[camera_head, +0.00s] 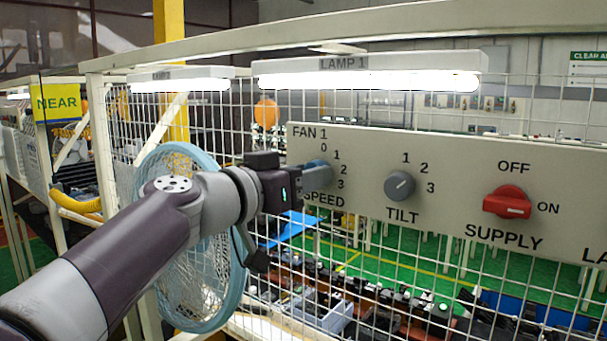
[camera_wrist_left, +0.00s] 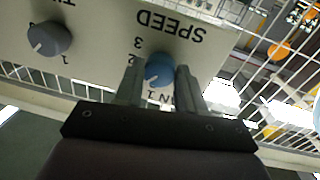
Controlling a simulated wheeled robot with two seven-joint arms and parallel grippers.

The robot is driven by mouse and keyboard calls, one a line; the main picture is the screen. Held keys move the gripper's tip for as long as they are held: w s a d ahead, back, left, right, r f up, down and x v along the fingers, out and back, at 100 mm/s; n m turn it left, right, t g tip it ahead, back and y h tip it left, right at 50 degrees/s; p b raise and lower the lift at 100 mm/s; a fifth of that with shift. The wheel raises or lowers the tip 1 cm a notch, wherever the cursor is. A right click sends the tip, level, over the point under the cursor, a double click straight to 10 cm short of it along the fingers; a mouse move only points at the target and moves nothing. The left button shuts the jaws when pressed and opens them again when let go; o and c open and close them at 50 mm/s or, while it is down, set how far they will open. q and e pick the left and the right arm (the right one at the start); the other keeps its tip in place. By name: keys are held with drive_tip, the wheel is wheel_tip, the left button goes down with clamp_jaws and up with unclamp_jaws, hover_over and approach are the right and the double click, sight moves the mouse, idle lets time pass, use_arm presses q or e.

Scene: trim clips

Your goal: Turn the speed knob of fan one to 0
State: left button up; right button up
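The fan one speed knob (camera_wrist_left: 159,70) is blue and sits on the grey panel, under "FAN 1" and above "SPEED". In the head view it (camera_head: 318,177) is partly covered by my left gripper (camera_head: 312,182), which reaches it from the left. In the left wrist view, the fingers of my left gripper (camera_wrist_left: 160,84) stand on both sides of the knob, with no clear gap, and seem closed on it. The marks 0, 1, 2 and 3 show around the knob. Its pointer cannot be made out. My right gripper is not in view.
The grey tilt knob (camera_head: 399,185) and red supply knob (camera_head: 507,202) are to the right on the same panel (camera_head: 455,180). A blue fan (camera_head: 200,270) stands behind my left arm. White wire mesh (camera_head: 420,255) surrounds the panel. Lamp 1 (camera_head: 368,80) is lit above.

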use_arm(q)
drive_tip(key=shift+c, duration=1.3)
drive_tip(key=shift+s+n+t+b, duration=0.1)
drive_tip(key=shift+n+t+b, duration=0.2)
drive_tip(key=shift+n+b, duration=3.2)
drive_tip(key=shift+n+p, duration=0.45)
drive_tip(key=shift+n, duration=0.25)
drive_tip(key=o, duration=1)
drive_tip(key=shift+o, duration=0.2)
